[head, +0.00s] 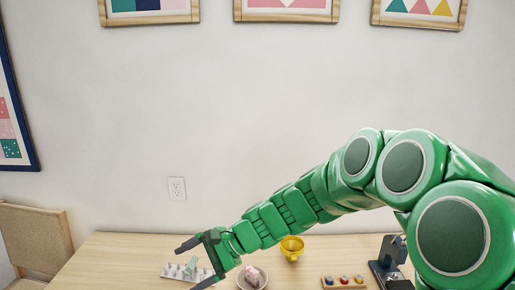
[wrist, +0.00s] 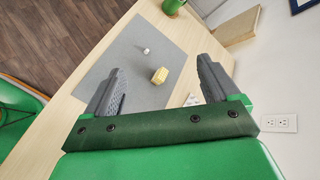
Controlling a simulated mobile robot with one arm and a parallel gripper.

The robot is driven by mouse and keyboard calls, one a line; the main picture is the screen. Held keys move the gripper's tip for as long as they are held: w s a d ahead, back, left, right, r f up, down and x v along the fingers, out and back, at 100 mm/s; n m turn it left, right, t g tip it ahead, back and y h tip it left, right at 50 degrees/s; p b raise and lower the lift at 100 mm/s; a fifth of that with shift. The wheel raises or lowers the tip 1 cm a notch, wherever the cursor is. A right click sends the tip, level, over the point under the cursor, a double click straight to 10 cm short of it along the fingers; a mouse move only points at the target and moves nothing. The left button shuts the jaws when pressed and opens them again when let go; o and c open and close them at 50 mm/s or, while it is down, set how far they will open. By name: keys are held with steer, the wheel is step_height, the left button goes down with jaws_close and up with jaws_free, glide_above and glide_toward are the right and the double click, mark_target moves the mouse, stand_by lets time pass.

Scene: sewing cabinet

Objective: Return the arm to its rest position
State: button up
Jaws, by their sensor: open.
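My green arm reaches from the right across the head view, down to the left over the table. My gripper (head: 194,262) is at its end, above the left part of the wooden table (head: 130,252). In the wrist view my gripper (wrist: 158,88) shows two dark grey fingers spread wide apart. Nothing is between the fingers. A grey mat (wrist: 168,50) lies on the table beyond them, with a small yellow block (wrist: 159,76) and a small white item (wrist: 146,50) on it.
A wooden holder (head: 330,283) and a dark machine-like object (head: 386,262) stand right. A chair (head: 38,238) is at left. The wall is behind.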

steer(key=s+d+n+h, duration=0.7)
steer(key=s+d+h, duration=0.4)
steer(key=s+d, duration=1.5)
steer(key=d, duration=0.4)
steer(key=shift+n, duration=0.3)
steer(key=shift+a, duration=0.1)
